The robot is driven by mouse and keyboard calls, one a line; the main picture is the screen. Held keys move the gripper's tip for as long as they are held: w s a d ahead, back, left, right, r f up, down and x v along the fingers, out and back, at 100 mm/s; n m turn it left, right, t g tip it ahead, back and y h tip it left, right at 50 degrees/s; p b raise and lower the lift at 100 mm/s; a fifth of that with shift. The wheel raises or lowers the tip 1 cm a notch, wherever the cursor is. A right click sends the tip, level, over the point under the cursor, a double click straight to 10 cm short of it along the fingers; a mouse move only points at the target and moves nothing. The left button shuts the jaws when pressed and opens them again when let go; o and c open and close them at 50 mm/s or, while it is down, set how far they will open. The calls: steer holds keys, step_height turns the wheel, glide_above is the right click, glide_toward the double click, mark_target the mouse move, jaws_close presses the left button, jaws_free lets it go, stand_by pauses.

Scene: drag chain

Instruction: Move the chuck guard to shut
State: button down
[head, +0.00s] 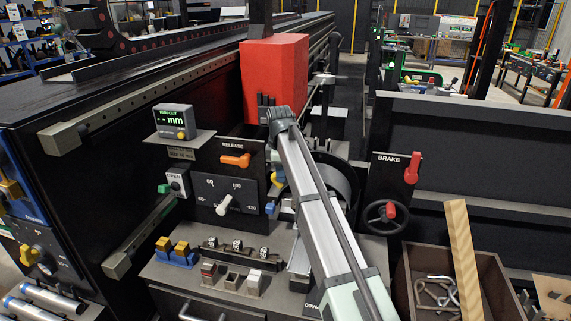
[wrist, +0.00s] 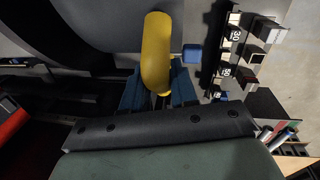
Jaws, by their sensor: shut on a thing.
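The chuck guard is a dark grey curved cover. It shows in the head view (head: 340,178) behind and right of my arm, and as a large smooth surface at the top of the wrist view (wrist: 95,25). Its yellow handle (wrist: 157,38) stands out from it in the wrist view. My gripper (wrist: 157,80) has its blue fingers on both sides of this handle and is shut on it. In the head view, a bit of yellow (head: 276,180) shows just left of my arm. My arm hides most of the gripper and part of the guard there.
A red box-shaped housing (head: 275,75) stands behind the guard. A panel with an orange release lever (head: 236,160) and a white-knobbed lever (head: 224,204) is close on the left. The red brake lever (head: 412,167) is on the right. A bin (head: 405,290) with a wooden plank is front right.

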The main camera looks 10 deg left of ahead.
steer(key=s, duration=0.3)
steer(key=shift+s, duration=0.25)
steer(key=c, duration=1)
jaws_free()
steer(key=r, duration=0.4)
steer(key=s+r, duration=0.1)
steer(key=r, duration=0.4)
steer(key=s+r, duration=0.1)
steer(key=r, duration=0.3)
steer(key=shift+d+r, duration=0.15)
steer(key=shift+r, duration=0.2)
